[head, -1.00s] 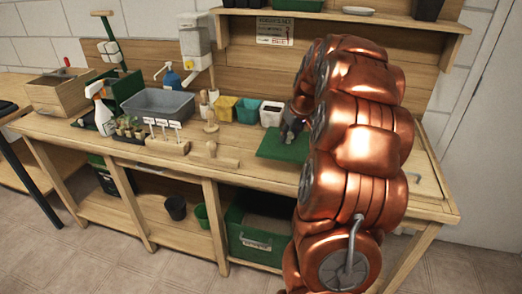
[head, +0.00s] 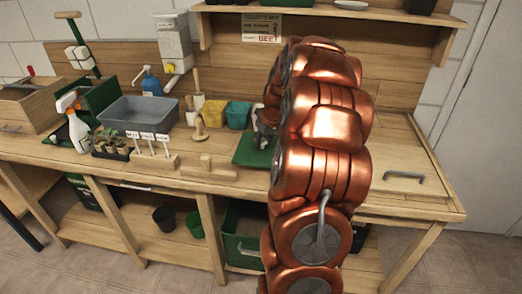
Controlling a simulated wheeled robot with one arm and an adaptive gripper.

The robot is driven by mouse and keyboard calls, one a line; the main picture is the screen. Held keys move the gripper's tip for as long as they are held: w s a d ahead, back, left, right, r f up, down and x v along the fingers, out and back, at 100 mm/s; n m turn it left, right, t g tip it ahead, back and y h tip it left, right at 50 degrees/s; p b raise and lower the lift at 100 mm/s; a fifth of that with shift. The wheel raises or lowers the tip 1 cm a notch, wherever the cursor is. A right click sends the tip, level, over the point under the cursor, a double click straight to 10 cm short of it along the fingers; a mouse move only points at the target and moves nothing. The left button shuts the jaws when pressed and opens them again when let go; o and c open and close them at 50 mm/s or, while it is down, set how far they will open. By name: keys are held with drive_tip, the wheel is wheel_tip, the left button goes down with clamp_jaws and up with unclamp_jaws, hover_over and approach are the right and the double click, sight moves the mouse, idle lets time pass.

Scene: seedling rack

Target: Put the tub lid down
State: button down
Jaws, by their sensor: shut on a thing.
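The tub lid (head: 249,154) is a flat green panel at the middle of the bench, left of my arm. My gripper (head: 263,141) is dark and shut on it, at its upper right part. My copper arm hides the lid's right side and much of the gripper. I cannot tell whether the lid touches the bench top or hangs just above it. A green tub (head: 232,243) stands on the shelf below, partly hidden by my arm.
On the wooden bench (head: 385,200), a grey basin (head: 138,120), a spray bottle (head: 74,128), seedlings, a yellow pot (head: 213,113) and a teal pot (head: 238,115) stand to the left. A wooden tool (head: 208,170) lies in front. The bench right of my arm is clear, with a handle (head: 403,177).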

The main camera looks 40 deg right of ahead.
sight(264, 148)
drive_tip(key=shift+f+p, duration=0.45)
drive_tip(key=shift+f, duration=1.9)
drive_tip(key=shift+f, duration=0.2)
drive_tip(key=c, duration=0.8)
unclamp_jaws()
drive_tip(key=shift+r, duration=0.15)
